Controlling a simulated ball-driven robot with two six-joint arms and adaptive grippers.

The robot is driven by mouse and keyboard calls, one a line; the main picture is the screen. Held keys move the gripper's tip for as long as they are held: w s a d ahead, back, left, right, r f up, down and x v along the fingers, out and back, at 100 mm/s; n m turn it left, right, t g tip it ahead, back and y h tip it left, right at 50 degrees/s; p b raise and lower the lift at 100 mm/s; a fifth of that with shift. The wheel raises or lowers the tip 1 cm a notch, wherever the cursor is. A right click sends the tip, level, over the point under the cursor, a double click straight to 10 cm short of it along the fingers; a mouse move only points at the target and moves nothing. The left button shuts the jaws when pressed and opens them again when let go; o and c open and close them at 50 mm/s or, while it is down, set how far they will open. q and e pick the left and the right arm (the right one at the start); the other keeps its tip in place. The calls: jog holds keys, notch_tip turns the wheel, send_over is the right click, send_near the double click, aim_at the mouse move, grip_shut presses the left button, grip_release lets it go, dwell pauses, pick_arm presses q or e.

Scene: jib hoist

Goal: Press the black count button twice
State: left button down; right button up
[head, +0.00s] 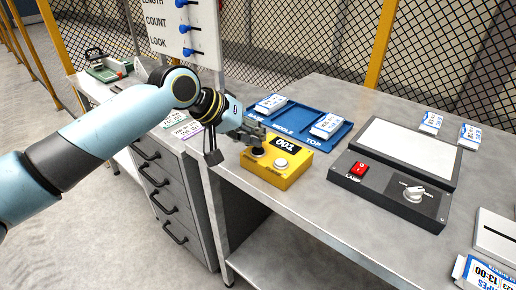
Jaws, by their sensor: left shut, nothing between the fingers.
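A yellow counter box (280,178) stands on the grey metal bench near its left edge. It has a dark display (284,144) on top, whose digits look like 100 but are small and upside down. A white round button (281,163) is on its right side. The black count button (257,152) is on its left side, partly hidden by my left gripper. My left gripper (258,146) is shut and empty, with its fingertips right at the black button. I cannot tell whether they touch it. My right gripper is not in view.
Behind the box lies a blue tray (290,118) with white-and-blue packets. To the right is a grey light panel (385,185) with a red switch (358,169) and a knob. A drawer cabinet (165,185) stands left of the bench.

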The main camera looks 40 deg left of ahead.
pick_arm(q)
jog(key=shift+f, duration=0.5)
dwell(0.8)
jog(key=shift+r, duration=0.1)
jog(key=shift+r+p, duration=0.8)
jog(key=shift+p, duration=0.3)
notch_tip(320, 180, up, 5)
jog(key=p, duration=0.5)
jog(key=shift+r+p, duration=0.1)
jog(key=shift+p, duration=0.3)
